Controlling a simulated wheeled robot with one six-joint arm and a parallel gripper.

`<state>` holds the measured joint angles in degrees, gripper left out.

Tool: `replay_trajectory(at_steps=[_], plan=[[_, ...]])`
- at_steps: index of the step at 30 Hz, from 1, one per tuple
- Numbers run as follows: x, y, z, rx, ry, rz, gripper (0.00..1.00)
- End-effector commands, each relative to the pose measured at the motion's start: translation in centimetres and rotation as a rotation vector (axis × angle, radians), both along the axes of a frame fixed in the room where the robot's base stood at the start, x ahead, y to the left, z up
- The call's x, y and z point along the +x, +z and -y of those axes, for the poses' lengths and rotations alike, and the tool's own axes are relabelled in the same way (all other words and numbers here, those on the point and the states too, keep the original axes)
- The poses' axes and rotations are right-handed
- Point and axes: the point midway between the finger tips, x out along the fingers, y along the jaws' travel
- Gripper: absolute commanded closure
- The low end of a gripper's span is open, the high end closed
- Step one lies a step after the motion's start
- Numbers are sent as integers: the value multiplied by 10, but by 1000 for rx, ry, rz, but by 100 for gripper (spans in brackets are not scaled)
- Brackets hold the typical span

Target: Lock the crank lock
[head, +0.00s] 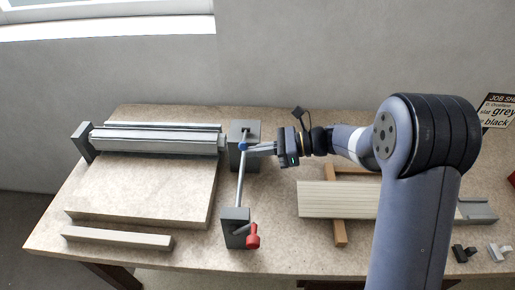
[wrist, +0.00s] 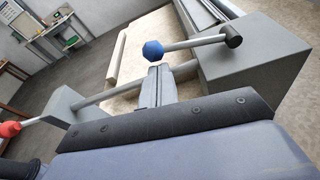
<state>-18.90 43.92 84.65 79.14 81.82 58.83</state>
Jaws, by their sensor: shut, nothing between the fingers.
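A blue knob (head: 242,146) is near the back block; in the wrist view the blue knob (wrist: 153,50) ends a grey bar from a dark cylinder (wrist: 234,37). A red handle (head: 253,238) is on the front block and shows at the wrist view's left edge (wrist: 9,129). My gripper (head: 268,148) is shut and empty. Its fingers (wrist: 154,80) appear just below the blue knob; contact is unclear.
Left of the crank are a grey roller unit (head: 150,140), a pale slab (head: 140,190) and a loose bar (head: 117,238). A slatted panel (head: 335,199) lies on wooden strips to the right. Small dark and light parts (head: 463,253) lie at front right.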

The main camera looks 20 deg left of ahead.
Motion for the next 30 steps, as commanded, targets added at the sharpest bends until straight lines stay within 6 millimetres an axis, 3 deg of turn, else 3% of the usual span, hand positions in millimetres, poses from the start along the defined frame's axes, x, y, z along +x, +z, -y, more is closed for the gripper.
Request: replay_trajectory(at_steps=[11,30], plan=[[2,23,-1,-54,-1,-172,100],[13,57,-4,-50,0,-162,100]])
